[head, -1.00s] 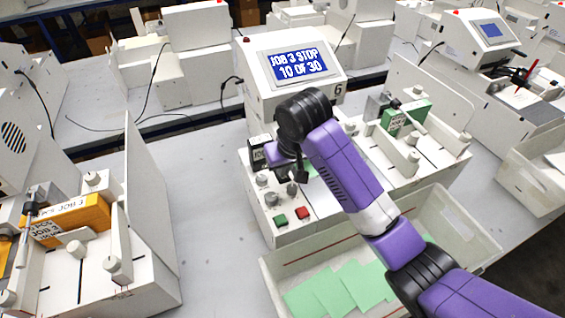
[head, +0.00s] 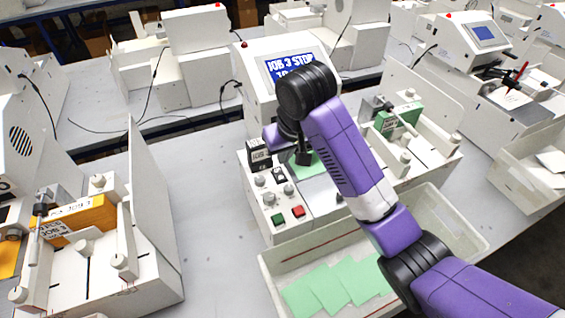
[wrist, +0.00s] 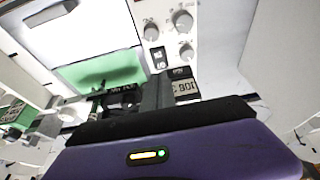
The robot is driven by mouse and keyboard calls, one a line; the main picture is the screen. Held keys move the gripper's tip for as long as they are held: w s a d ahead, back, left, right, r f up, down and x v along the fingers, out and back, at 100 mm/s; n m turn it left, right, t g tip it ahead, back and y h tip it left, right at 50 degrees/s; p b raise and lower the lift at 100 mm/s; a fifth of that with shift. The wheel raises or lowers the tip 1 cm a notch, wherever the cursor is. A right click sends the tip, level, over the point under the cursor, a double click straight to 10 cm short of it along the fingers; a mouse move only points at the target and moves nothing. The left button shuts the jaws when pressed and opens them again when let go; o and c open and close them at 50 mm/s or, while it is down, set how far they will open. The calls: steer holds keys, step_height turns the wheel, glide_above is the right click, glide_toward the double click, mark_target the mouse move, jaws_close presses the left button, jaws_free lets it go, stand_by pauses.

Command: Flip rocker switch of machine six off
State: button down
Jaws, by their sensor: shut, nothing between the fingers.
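Machine six (head: 262,88) is the white machine in the middle of the head view, with a blue display (head: 285,66) partly hidden by my arm. Its control panel shows a small black-and-white rocker switch (head: 279,173), also in the wrist view (wrist: 159,57). I cannot tell which side of the rocker is pressed. My gripper (head: 303,158) is shut and empty, above and just behind the panel, to the right of the rocker. In the wrist view the dark fingers (wrist: 150,97) point toward the panel, apart from the switch as far as I can see.
Knobs (head: 268,199), a green button (head: 278,219) and a red button (head: 298,212) sit near the switch. A black label box (head: 259,153) stands beside it. A tray (head: 270,268) with green cards is in front. Bare table (head: 205,190) lies left.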

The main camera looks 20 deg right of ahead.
steer(key=v, duration=0.6)
steer(key=shift+s+r+p, duration=0.15)
steer(key=shift+r+p, duration=0.1)
steer(key=shift+p, duration=0.2)
